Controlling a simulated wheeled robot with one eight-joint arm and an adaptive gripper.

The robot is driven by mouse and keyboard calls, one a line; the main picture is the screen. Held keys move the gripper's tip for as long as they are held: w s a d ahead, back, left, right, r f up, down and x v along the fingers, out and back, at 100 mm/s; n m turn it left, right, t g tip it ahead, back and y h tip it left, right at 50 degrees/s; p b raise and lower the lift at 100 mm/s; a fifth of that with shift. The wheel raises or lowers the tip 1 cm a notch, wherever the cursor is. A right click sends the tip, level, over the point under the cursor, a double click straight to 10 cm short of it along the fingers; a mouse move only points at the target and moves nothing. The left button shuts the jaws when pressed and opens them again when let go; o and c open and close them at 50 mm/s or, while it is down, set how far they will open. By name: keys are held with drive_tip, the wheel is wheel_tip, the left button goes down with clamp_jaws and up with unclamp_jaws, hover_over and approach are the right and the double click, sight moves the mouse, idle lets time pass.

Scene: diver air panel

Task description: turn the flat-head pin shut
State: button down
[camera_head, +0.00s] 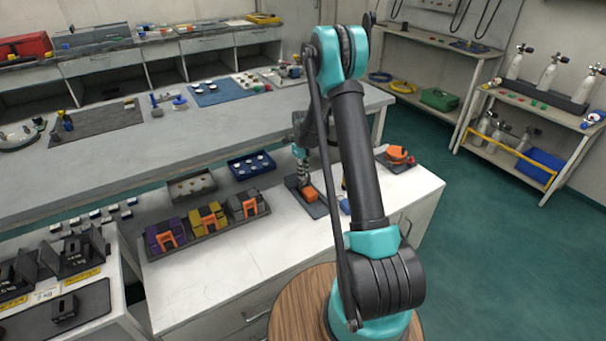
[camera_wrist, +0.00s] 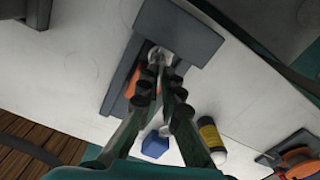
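My gripper (camera_wrist: 163,68) points down at a dark grey stand (camera_wrist: 182,32) on the white counter. A small pale metal piece (camera_wrist: 160,54), perhaps the flat-head pin, shows at my fingertips against the stand. The fingers lie close to it with a narrow gap between them; I cannot tell if they grip it. An orange part (camera_wrist: 133,82) sits on the stand beside the left finger. In the head view my gripper (camera_head: 303,172) is above the stand (camera_head: 313,208) and its orange part (camera_head: 310,194). The pin is too small to tell there.
A blue block (camera_wrist: 155,145) and a yellow-banded bottle (camera_wrist: 211,139) are close to my fingers. An orange item (camera_head: 397,154) on a dark base stands to the right. A tray of coloured boxes (camera_head: 208,222) is to the left. The counter's front is clear.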

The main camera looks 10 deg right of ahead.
drive_tip(key=shift+m, duration=0.4)
drive_tip(key=c, duration=1.7)
unclamp_jaws()
wheel_tip(320, 180, up, 12)
drive_tip(key=shift+r, duration=0.1)
